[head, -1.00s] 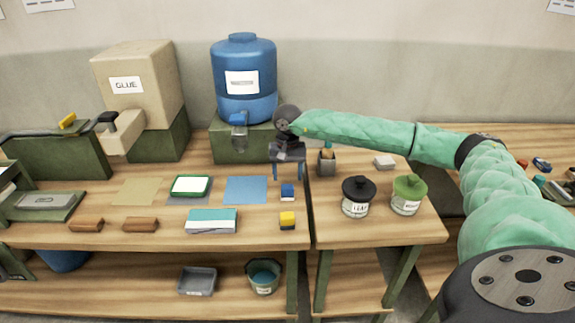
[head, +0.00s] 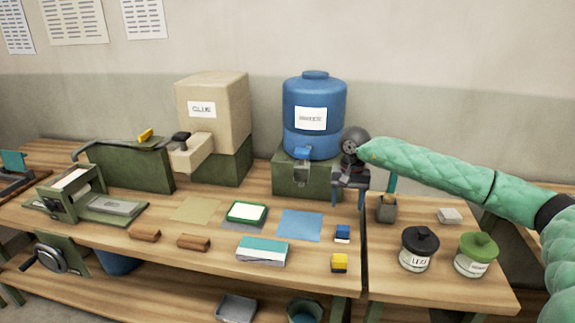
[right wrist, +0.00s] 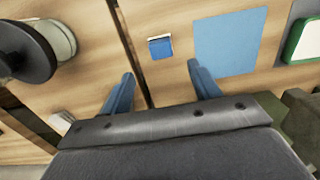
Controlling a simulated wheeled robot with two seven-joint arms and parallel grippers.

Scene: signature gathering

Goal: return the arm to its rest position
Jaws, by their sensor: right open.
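My right arm, in a green quilted sleeve (head: 450,175), comes in from the right in the head view. Its gripper (head: 349,200) hangs above the back of the bench, just right of the blue barrel's stand. In the right wrist view its two blue fingers (right wrist: 160,88) are spread apart with nothing between them. My left gripper is not in view.
A blue barrel (head: 315,95) on a green stand (head: 310,185) and a glue box (head: 212,130) stand behind. A grey pen holder (head: 387,210), a black-lidded jar (head: 418,250) and a green-lidded jar (head: 476,255) stand right.

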